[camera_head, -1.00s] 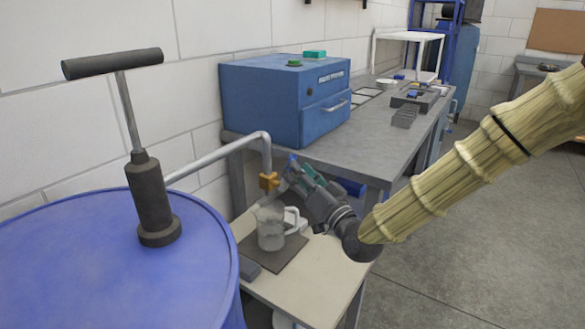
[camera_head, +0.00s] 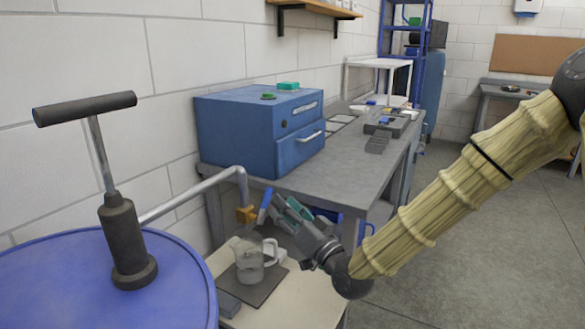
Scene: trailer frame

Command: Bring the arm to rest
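My gripper (camera_head: 274,208) is at the end of my arm, which reaches in from the right in a pale ribbed sleeve. The gripper is above and beside the clear measuring jug (camera_head: 250,262), near the brass spout tip (camera_head: 246,214). The jug stands upright on a dark mat (camera_head: 268,289) on the small pale table (camera_head: 305,300). The fingers appear spread apart with nothing visible between them. The gripper looks clear of the jug's handle, though the spacing in depth is hard to judge.
A blue drum (camera_head: 90,285) with a hand pump (camera_head: 122,235) stands at left, its grey pipe (camera_head: 200,185) reaching over the jug. Behind is a grey bench (camera_head: 350,165) with a blue cabinet (camera_head: 235,135). The floor (camera_head: 470,250) at right is open.

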